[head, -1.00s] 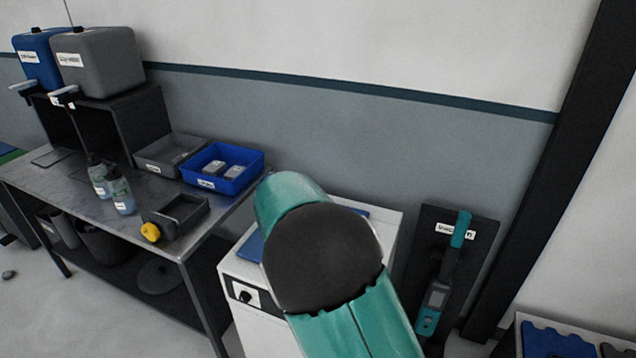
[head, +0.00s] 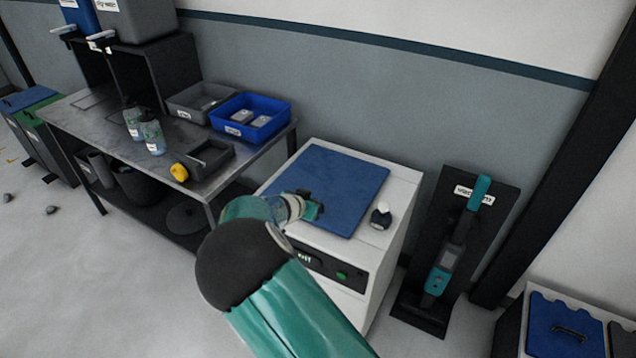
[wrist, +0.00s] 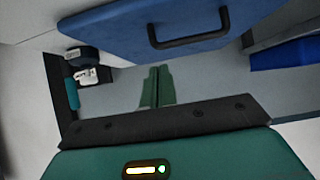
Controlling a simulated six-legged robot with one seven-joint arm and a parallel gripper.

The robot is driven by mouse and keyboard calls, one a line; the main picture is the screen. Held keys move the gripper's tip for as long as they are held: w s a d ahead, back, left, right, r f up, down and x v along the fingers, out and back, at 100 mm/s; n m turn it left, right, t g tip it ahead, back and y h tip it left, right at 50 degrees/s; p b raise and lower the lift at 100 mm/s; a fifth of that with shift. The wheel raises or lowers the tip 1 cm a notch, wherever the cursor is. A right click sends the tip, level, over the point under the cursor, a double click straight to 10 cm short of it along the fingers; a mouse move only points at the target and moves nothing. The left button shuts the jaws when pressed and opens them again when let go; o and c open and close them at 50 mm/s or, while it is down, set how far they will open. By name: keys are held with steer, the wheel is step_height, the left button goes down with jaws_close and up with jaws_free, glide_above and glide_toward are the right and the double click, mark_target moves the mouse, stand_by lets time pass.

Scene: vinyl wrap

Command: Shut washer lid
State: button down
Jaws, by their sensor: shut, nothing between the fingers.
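The washer (head: 345,275) is a white cabinet with a dark control strip and a green button on its front. Its blue lid (head: 345,185) lies about flat over the top in the head view; I cannot tell whether it is fully seated. In the wrist view the lid (wrist: 150,32) fills the top, with a black bar handle (wrist: 188,38). My gripper (head: 316,209) is at the lid's front edge, and my arm hides part of the washer's front. In the wrist view its green fingers (wrist: 157,88) are together and empty. Contact with the lid is unclear.
A small dark bottle (head: 381,217) stands on the washer's right rim. A dark panel with a teal handheld tool (head: 445,260) stands to the right. A metal bench (head: 90,120) with bins and bottles is to the left.

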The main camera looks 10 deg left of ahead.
steer(key=shift+s+a+f, duration=0.1)
steer(key=shift+s+f, duration=0.05)
steer(key=shift+f, duration=0.75)
steer(key=shift+s+a+f, duration=0.1)
steer(key=shift+s+f, duration=0.05)
steer(key=shift+f, duration=0.75)
steer(key=shift+s+f, duration=0.15)
steer(key=shift+f, duration=0.75)
steer(key=shift+r, duration=0.15)
